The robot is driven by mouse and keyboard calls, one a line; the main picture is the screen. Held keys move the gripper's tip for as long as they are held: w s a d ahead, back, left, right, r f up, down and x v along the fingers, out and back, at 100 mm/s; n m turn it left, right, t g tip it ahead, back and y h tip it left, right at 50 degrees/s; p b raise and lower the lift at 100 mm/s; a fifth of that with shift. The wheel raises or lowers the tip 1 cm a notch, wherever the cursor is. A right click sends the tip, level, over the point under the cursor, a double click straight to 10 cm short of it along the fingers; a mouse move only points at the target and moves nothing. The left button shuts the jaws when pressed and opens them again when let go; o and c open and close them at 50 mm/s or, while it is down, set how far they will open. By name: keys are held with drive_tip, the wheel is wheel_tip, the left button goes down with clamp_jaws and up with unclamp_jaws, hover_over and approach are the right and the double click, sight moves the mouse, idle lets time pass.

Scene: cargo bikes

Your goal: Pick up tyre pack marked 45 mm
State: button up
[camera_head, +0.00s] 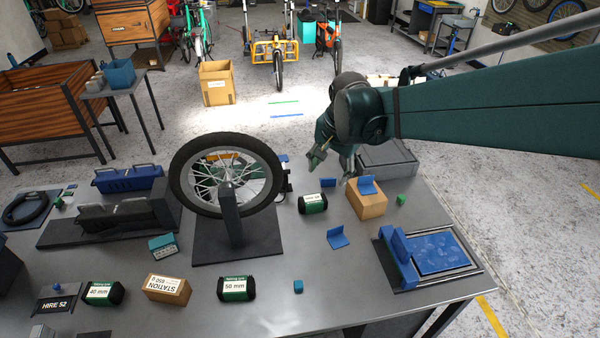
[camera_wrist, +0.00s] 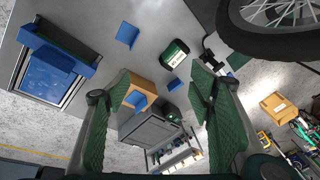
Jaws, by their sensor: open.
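A dark green and black tyre pack (camera_head: 312,204) with a white label lies near the middle of the table, right of the wheel; its print is too small to read surely. It also shows in the wrist view (camera_wrist: 174,53), beyond my fingertips. Two other packs lie at the front: one marked 40 mm (camera_head: 103,293) and one marked 50 mm (camera_head: 236,289). My gripper (camera_head: 334,163) is open and empty, above the table's far side, behind the unread pack and apart from it. In the wrist view its fingers (camera_wrist: 160,82) are spread wide.
A spoked wheel on a stand (camera_head: 228,178) rises left of the unread pack. A cardboard box (camera_head: 367,203) with a blue bracket on top stands to its right. A blue bracket (camera_head: 337,237) lies in front. A blue-plated fixture (camera_head: 435,254) sits at right.

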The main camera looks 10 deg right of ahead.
drive_tip(key=w+f+m+g+b, duration=0.2)
drive_tip(key=w+f+m, duration=0.2)
drive_tip(key=w+f, duration=0.7)
drive_tip(key=m+g+b, duration=0.1)
drive_tip(key=m, duration=0.3)
hover_over(313, 199)
drive_tip(key=f, duration=1.1)
drive_tip(key=shift+s, duration=0.2)
drive_tip(key=shift+w+f, duration=0.2)
drive_tip(key=shift+f, duration=0.4)
drive_tip(key=shift+f, duration=0.1)
drive_tip(key=shift+f, duration=1.2)
drive_tip(key=shift+f+b, duration=0.35)
drive_tip(key=shift+f, duration=2.25)
drive_tip(key=c, duration=1.3)
